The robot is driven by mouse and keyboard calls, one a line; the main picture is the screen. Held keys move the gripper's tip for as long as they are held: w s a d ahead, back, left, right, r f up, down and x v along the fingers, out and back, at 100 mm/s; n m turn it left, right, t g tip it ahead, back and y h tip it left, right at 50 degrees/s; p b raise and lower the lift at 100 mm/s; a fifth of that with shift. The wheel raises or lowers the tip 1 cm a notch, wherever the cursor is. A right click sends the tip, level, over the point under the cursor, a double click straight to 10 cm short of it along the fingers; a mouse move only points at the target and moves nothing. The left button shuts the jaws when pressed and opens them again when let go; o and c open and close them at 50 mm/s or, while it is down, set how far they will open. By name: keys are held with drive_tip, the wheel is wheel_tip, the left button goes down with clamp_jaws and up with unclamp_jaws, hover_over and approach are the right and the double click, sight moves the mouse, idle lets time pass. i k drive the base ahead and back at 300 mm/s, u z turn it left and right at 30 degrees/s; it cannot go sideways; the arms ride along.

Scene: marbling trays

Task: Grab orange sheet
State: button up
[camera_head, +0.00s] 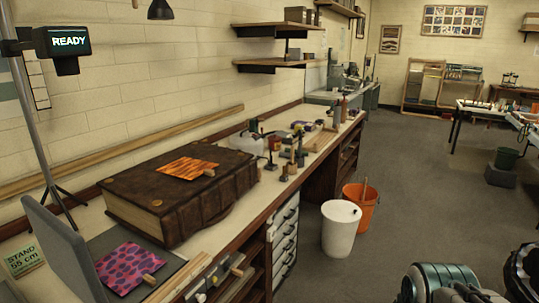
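The orange sheet (184,168), with dark streaks, lies on top of a large closed brown leather book (135,186) on the long bench against the left wall. A small light wooden piece (209,172) sits at the sheet's right edge. Parts of my own arm or body show at the bottom right corner, far to the right of the book and apart from it. No gripper fingers can be made out.
A pink and purple spotted sheet (125,267) lies on a dark board at the near bench end. A white bin (338,232) and orange bucket (362,212) stand on the floor. Floor (420,195) to the right is clear.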

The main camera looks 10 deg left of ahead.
sight(187, 168)
drive_tip(key=z, duration=0.15)
drive_tip(key=i, duration=1.55)
drive_tip(key=u, duration=0.7)
drive_tip(key=i, duration=0.95)
drive_tip(key=u, duration=0.95)
